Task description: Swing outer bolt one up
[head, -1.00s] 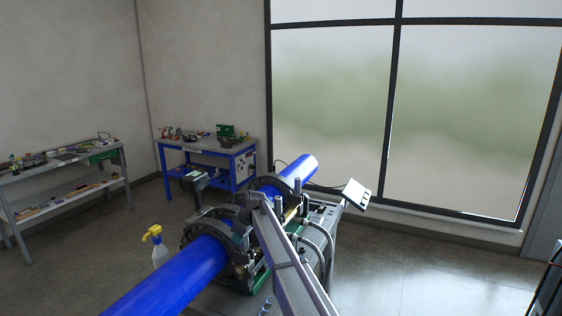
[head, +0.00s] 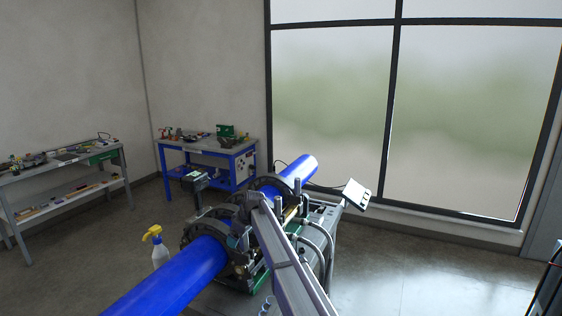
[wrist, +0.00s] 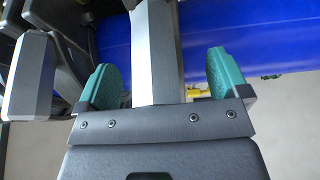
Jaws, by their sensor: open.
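In the wrist view my gripper (wrist: 163,75) is open, with its two teal pads apart. A flat grey metal bar (wrist: 154,28) runs up the picture between the pads, with space visible on both sides. It looks like a clamp bolt, but I cannot tell which one. The blue pipe (wrist: 240,38) lies behind it. In the head view the pipe (head: 182,277) runs through dark ring clamps (head: 196,227) on the fusion cart. My arm covers part of the clamps there, and my fingertips cannot be made out.
A grey metal clamp block (wrist: 30,78) stands close left of my gripper in the wrist view. A spray bottle with a yellow head (head: 152,234) stands left of the pipe. A control panel (head: 356,194) and hoses are on the right. Benches stand farther back.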

